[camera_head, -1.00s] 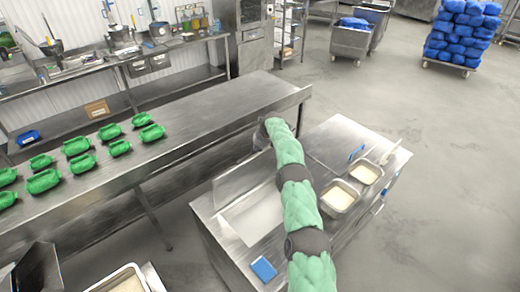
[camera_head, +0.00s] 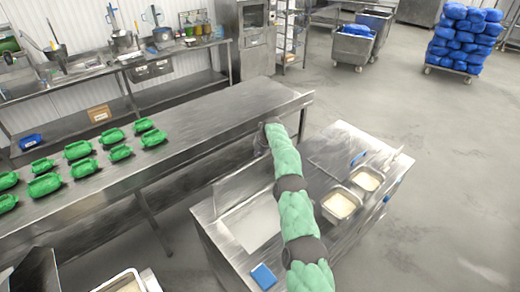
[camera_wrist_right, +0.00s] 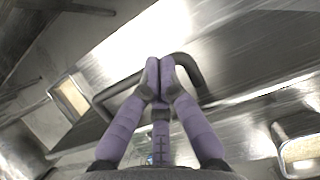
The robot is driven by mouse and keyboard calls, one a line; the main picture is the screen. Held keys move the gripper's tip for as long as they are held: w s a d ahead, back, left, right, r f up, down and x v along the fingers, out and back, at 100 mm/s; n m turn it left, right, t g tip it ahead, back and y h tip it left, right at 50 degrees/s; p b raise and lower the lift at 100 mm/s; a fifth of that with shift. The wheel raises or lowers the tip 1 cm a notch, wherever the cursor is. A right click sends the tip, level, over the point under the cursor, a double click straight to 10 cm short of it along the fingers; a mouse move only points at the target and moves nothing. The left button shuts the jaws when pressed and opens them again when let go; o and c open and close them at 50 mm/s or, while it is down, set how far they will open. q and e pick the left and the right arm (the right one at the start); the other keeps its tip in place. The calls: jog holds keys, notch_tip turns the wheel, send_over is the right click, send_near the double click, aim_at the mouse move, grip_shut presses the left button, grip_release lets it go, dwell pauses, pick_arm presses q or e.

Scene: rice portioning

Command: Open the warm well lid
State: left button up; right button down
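The warm well lid (camera_head: 238,186) is a flat metal panel standing tilted up at the back-left side of the steel counter, with the pale well opening (camera_head: 254,226) exposed in front of it. My right gripper (camera_head: 262,138) is at the panel's upper far end, largely hidden behind my green-sleeved arm. In the right wrist view, my purple fingers (camera_wrist_right: 160,64) are closed together at a dark bent bar handle (camera_wrist_right: 187,66). The handle passes at the fingertips, which hide part of it. My left gripper is not in view.
Two rice pans (camera_head: 340,204) sit right of my arm on the counter (camera_head: 225,240). A blue item (camera_head: 263,276) lies near its front edge. A long steel table (camera_head: 215,115) with several green packs stands close behind on the left.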

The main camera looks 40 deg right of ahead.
jog(key=v, duration=1.2)
dwell(0.3)
jog(key=shift+f, duration=0.1)
